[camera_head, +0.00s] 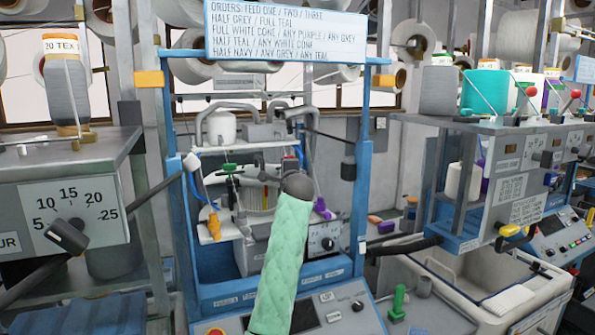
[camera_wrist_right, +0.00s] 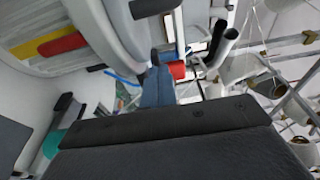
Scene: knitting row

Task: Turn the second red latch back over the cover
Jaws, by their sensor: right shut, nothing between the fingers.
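My right arm, in a mint quilted sleeve, rises into the blue-framed machine in the head view. Its dark wrist hides most of the right gripper there. In the right wrist view the right gripper (camera_wrist_right: 157,86) is shut and empty, its blue-grey fingers pointing into the machine. A small red block (camera_wrist_right: 177,69), possibly a latch, shows just right of the fingertips; whether they touch is unclear. A red piece (camera_wrist_right: 62,44) lies at the upper left beside a pale curved part. I cannot tell which is the second latch, nor clearly make out the cover. My left gripper is out of view.
The blue frame (camera_head: 361,200) surrounds the work area. An orange piece (camera_head: 214,226) and a white dial panel (camera_head: 327,239) flank my arm. Dark cylindrical bars (camera_wrist_right: 222,45) stand close right of the fingers in the wrist view. A dial cabinet (camera_head: 75,190) stands at left.

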